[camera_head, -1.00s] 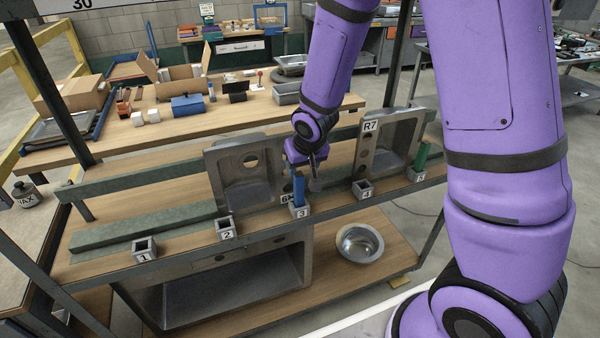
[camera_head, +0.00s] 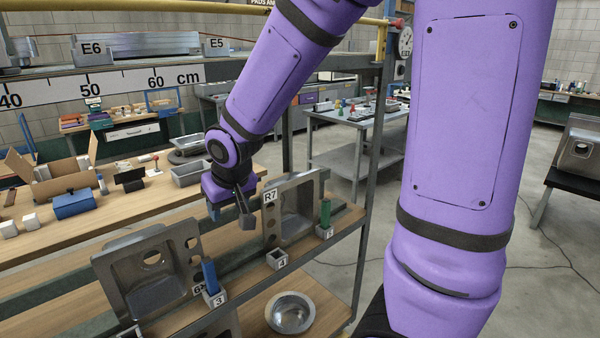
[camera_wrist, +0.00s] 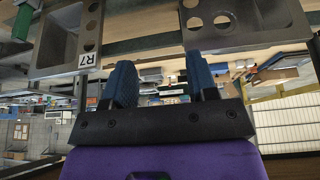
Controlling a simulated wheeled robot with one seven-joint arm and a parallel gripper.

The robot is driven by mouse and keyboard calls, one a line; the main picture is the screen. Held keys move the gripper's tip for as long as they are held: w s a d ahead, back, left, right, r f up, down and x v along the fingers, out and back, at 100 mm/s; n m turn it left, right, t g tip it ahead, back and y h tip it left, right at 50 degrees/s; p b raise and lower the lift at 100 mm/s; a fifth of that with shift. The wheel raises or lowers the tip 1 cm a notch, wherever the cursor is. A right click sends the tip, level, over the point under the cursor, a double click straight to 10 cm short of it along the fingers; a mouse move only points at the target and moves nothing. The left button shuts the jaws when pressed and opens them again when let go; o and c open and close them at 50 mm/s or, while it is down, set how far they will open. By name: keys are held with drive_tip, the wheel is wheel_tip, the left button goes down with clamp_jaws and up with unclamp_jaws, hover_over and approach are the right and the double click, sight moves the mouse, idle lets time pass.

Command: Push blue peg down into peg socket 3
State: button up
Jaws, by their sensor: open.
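The blue peg (camera_head: 210,276) stands upright in peg socket 3 (camera_head: 216,299) on the front rail of the rack, with much of its length above the socket. How deep it sits I cannot tell. My gripper (camera_head: 230,214) is open and empty, above and to the right of the peg, apart from it, near the gap between two metal sinks. In the wrist view my gripper's two dark blue fingers (camera_wrist: 162,82) are spread with nothing between them. The blue peg does not show there.
Socket 4 (camera_head: 277,260) is empty. A green peg (camera_head: 325,214) stands in the socket to its right. A sink marked R7 (camera_head: 296,222) and another sink (camera_head: 128,262) stand behind the rail. A metal bowl (camera_head: 290,314) lies on the lower shelf.

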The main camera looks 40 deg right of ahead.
drive_tip(key=s+d+r, duration=0.1)
drive_tip(key=s+r, duration=0.6)
drive_tip(key=s, duration=0.3)
drive_tip(key=s+d+r, duration=0.2)
drive_tip(key=s+r, duration=0.4)
drive_tip(key=s, duration=0.4)
drive_tip(key=shift+r, duration=0.35)
idle(0.3)
